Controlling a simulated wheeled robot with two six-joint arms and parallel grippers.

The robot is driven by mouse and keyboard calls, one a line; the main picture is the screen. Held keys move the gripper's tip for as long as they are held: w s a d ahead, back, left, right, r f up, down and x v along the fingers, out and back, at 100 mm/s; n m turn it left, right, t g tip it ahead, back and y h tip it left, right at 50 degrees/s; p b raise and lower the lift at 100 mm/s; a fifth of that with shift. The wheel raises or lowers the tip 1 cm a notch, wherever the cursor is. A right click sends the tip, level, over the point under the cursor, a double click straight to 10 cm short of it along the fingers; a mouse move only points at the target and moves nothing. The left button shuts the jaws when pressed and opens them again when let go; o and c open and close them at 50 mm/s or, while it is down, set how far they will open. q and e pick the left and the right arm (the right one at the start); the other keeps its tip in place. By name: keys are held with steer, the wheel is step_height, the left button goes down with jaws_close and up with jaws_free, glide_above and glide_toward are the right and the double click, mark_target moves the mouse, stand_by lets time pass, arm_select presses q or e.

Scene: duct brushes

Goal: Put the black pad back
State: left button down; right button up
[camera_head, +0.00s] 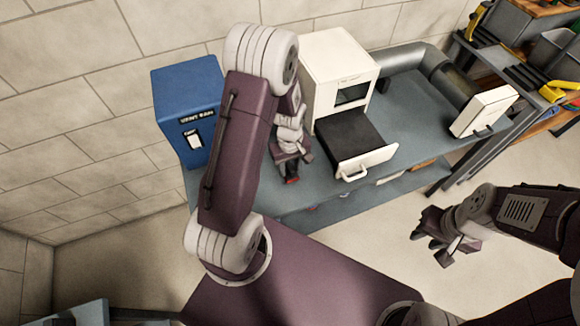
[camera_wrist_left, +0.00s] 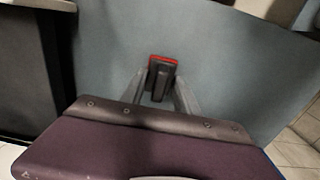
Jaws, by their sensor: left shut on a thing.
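My left gripper (camera_head: 291,168) is over the grey bench, just left of the open drawer. It also shows in the left wrist view (camera_wrist_left: 160,88), shut on a small black pad (camera_wrist_left: 161,79) with a red edge. In the head view only a bit of red (camera_head: 291,180) shows at the fingertips. The white cabinet (camera_head: 336,62) has its drawer (camera_head: 366,163) pulled out; the drawer's inside looks dark, and I cannot tell whether something lies in it. My right gripper (camera_head: 435,238) is open and empty over the floor at the right.
A blue box (camera_head: 190,100) stands at the bench's left end. A grey duct (camera_head: 420,70) runs from the white cabinet toward a white panel (camera_head: 484,110) at the right. The grey bench (camera_head: 425,118) has clear room behind the drawer. A shelf with tools (camera_head: 545,60) stands far right.

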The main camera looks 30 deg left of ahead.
mark_target(290, 166)
arm_select(q)
steer(key=shift+f, duration=0.15)
steer(key=c, duration=0.9)
jaws_free()
steer(key=shift+r, duration=0.2)
step_height(290, 166, up, 12)
steer(key=p, duration=0.2)
steer(key=s+d+m, duration=0.1)
steer(key=s+m, duration=0.1)
steer(key=m, duration=0.1)
steer(key=s+d+r+m, duration=0.1)
steer(key=s+d+m, duration=0.1)
steer(key=s+m, duration=0.1)
steer(key=s+d+m+t, duration=0.1)
steer(key=s+d+m, duration=0.1)
steer(key=s+m, duration=0.1)
steer(key=shift+s+r+m, duration=0.25)
steer(key=shift+r+m, duration=0.05)
